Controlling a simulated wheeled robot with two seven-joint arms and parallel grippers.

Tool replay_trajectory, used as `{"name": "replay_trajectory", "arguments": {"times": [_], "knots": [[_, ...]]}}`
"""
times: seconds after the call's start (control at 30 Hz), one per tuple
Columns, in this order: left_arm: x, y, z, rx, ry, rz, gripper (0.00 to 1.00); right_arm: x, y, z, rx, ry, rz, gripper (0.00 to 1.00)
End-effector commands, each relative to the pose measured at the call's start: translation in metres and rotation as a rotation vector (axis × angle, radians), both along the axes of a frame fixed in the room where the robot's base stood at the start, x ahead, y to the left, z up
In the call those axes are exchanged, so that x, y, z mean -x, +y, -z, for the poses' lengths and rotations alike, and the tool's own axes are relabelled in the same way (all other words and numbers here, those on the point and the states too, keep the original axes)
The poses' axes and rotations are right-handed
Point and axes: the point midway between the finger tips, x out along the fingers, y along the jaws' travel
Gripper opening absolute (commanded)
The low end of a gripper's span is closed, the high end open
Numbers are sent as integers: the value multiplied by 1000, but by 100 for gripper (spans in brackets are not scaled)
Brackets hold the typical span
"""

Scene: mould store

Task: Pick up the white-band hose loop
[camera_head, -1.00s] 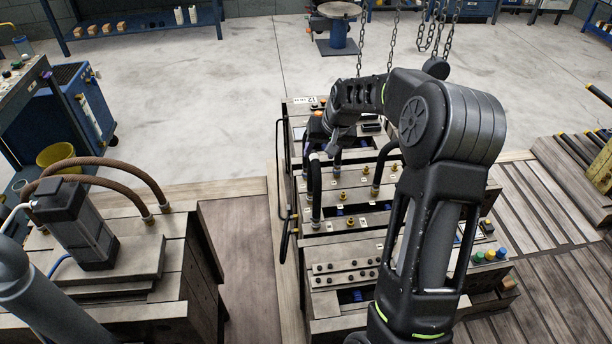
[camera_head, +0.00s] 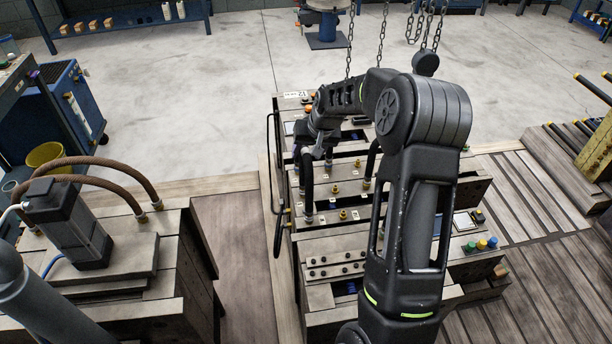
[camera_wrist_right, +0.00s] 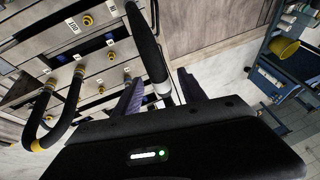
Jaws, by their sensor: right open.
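My right gripper (camera_head: 318,150) is over the left side of the mould stack in the head view. In the right wrist view its two dark purplish fingers (camera_wrist_right: 161,92) are open. A black hose (camera_wrist_right: 146,42) with a pale band (camera_wrist_right: 161,88) shows between them, and I cannot tell whether they touch it. In the head view a black hose (camera_head: 307,183) rises just below this gripper, its top partly hidden by the gripper. My left gripper is out of view.
A yellow-banded hose (camera_wrist_right: 71,100) curves beside the mould in the wrist view. Brass fittings (camera_head: 343,214) stand on the mould. A thin black loop (camera_head: 270,165) hangs on its left side. Brown hoses (camera_head: 145,185) arch over the left block. Chains (camera_head: 350,40) hang behind.

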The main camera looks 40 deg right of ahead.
Motion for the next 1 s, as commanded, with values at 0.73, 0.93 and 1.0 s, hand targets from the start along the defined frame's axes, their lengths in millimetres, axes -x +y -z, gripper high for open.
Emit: {"name": "replay_trajectory", "arguments": {"times": [0.73, 0.93, 1.0], "knots": [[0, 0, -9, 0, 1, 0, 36, -19, -1, 36, 0, 0, 0, 49], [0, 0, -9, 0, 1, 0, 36, -18, -1, 36, 0, 0, 0, 47], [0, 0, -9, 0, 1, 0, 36, -18, -1, 36, 0, 0, 0, 42]]}}
